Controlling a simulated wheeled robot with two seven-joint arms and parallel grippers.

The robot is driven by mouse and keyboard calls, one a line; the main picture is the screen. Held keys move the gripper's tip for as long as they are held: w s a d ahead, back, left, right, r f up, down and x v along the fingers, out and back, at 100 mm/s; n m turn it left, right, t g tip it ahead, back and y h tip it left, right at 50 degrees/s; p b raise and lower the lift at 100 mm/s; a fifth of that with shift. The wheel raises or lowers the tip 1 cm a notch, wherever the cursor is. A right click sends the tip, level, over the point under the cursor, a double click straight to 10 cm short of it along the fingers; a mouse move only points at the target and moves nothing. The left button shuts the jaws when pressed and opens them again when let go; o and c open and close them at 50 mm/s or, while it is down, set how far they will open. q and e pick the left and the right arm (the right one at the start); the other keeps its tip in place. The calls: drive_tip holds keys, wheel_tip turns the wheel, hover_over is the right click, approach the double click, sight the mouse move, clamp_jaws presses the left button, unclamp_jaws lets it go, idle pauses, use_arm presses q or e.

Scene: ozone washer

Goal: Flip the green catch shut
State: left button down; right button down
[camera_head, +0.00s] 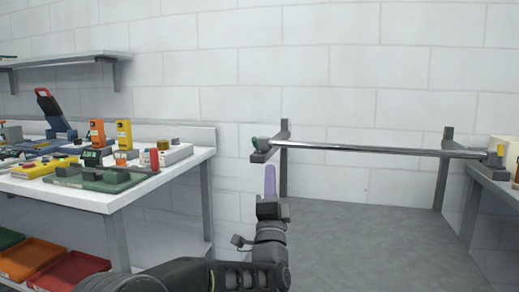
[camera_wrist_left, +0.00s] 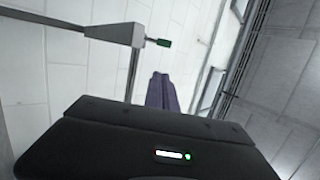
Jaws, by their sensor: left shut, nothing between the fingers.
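The green catch (camera_head: 254,143) sits at the left end of a metal bar, on a dark bracket by the wall. In the left wrist view the green catch (camera_wrist_left: 164,43) sticks out on a thin stem from a grey block. My left gripper (camera_head: 270,180) has purple fingers, shut and empty. It is below and slightly right of the catch in the head view, apart from it. The shut fingers also show in the left wrist view (camera_wrist_left: 161,92), below the catch. My right gripper is not in view.
The metal bar (camera_head: 370,148) spans between two dark posts, with a yellow part (camera_head: 500,150) at its right end. A white table (camera_head: 95,198) with tools stands left. Red and orange bins (camera_head: 70,272) are below it. Open grey floor lies under the bar.

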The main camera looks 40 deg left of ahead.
sight(255, 142)
use_arm(q)
drive_tip(key=w+a+r, duration=0.2)
drive_tip(key=a, duration=0.1)
drive_tip(key=w+a+r, duration=0.1)
drive_tip(key=a, duration=0.1)
drive_tip(key=shift+w+r+b, duration=0.2)
drive_tip(key=shift+r+b, duration=0.15)
drive_tip(key=shift+r, duration=0.05)
drive_tip(key=shift+w+a+r, duration=0.1)
drive_tip(key=shift+a+r, duration=0.15)
drive_tip(key=shift+a, duration=0.2)
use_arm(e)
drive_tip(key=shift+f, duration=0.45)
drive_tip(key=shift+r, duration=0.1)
